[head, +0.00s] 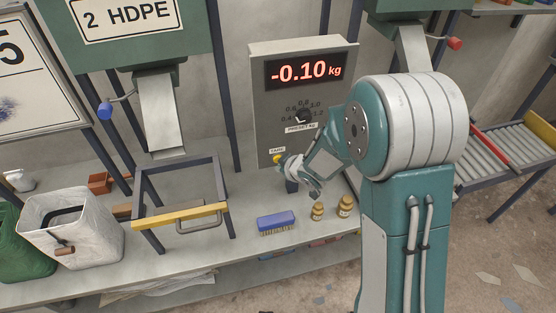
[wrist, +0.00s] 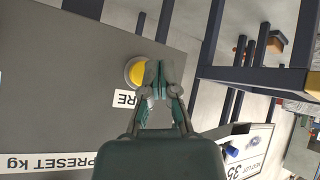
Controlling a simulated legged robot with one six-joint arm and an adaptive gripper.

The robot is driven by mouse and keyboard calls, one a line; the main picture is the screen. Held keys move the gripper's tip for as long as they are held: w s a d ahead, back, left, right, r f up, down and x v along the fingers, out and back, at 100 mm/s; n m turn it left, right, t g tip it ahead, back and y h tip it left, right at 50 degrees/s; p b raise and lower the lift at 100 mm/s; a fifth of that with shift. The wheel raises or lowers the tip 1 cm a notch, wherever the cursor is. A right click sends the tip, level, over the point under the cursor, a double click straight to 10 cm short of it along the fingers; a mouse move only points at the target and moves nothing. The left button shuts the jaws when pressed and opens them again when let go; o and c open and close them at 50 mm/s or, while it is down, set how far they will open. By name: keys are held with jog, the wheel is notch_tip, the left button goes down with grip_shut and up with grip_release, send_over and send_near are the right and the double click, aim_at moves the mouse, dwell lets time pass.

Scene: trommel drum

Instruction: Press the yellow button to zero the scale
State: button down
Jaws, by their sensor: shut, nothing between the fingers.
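The grey scale box (head: 263,110) stands on the bench with a lit red display (head: 305,71) reading -0.10 kg. A preset dial (head: 303,116) sits below the display. In the wrist view the yellow button (wrist: 137,73) sits in a round grey collar, beside a partly covered label. My gripper (wrist: 156,75) is shut and empty, its tips at the button's right edge in that view. I cannot tell whether they touch it. My gripper (head: 283,163) also shows in the head view.
A blue brush (head: 276,222) and two small brass weights (head: 318,211) stand on the bench below my gripper. A dark frame with a yellow front bar (head: 180,215) and a white sack (head: 75,235) are to the left. Chutes hang above.

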jog(key=shift+w, duration=0.1)
jog(key=shift+w+a, duration=0.1)
jog(key=shift+w, duration=0.15)
jog(key=shift+w+a+r, duration=0.1)
jog(key=shift+w, duration=0.3)
dwell(0.9)
jog(key=shift+s, duration=0.1)
jog(key=shift+s+d, duration=0.25)
jog(key=shift+s, duration=0.45)
jog(key=s, duration=0.2)
jog(key=s+d, duration=0.1)
jog(key=s, duration=0.1)
jog(key=shift+s+d, duration=0.2)
jog(key=shift+s, duration=0.2)
dwell(0.7)
